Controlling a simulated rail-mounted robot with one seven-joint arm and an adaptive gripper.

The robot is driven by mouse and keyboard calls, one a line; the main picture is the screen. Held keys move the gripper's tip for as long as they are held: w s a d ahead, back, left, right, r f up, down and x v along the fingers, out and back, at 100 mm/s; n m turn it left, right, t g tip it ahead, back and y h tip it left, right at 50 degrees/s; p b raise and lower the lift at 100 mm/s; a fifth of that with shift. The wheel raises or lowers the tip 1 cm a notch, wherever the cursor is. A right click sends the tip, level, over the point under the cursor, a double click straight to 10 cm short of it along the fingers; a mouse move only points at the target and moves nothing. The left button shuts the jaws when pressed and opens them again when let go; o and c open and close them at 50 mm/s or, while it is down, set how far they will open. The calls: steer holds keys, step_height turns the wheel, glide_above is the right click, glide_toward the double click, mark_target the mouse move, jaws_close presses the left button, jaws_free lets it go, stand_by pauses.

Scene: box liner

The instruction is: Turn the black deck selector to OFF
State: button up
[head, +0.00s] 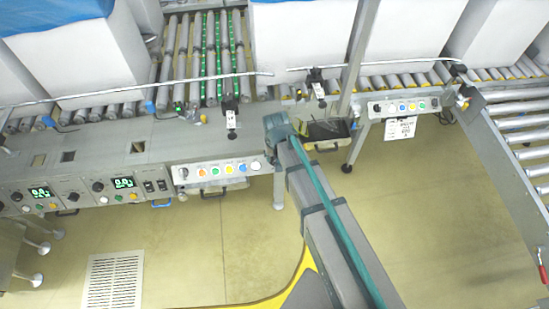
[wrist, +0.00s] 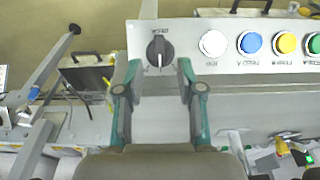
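The black deck selector (wrist: 159,50) is a round knob with a raised grip on a pale panel, upside down in the wrist view. Its grip stands roughly upright in that picture; I cannot tell which setting it marks. My gripper (wrist: 158,68) is open, its two teal-and-grey fingers apart and empty. The knob shows just beyond the fingertips, between their lines; I cannot tell whether they touch it. In the head view, my gripper (head: 273,128) is at the right end of the button panel (head: 215,184), and my arm hides the knob.
White (wrist: 213,43), blue (wrist: 250,43), yellow (wrist: 285,43) and green buttons sit beside the knob. A dark tray (head: 325,130) is right of my gripper in the head view. Large white boxes (head: 290,40) stand on the roller conveyor (head: 190,60) behind. The floor in front is mostly open.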

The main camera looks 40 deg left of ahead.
step_height(320, 180, up, 9)
steer(key=s+d, duration=0.1)
steer(key=shift+f, duration=0.2)
stand_by(0.4)
steer(key=s+d+f+m+g+h, duration=0.1)
steer(key=d+f, duration=0.6)
steer(key=d, duration=0.3)
steer(key=s+d+f+m+g+h, duration=0.1)
steer(key=d+f, duration=0.6)
steer(key=d, duration=0.3)
steer(key=s+d+f+m+g, duration=0.1)
steer(key=d+f, duration=0.6)
steer(key=d, duration=0.3)
steer(key=s+d+f+m+g, duration=0.2)
steer(key=s+d+f+m, duration=0.1)
steer(key=s+d, duration=0.6)
steer(key=s+d+f+m+g, duration=0.2)
steer(key=s+d+f, duration=0.4)
steer(key=s+d, duration=0.4)
steer(key=shift+s+d+m+g+y, duration=0.3)
steer(key=shift+d+m+g+y, duration=0.15)
steer(key=shift+d, duration=0.7)
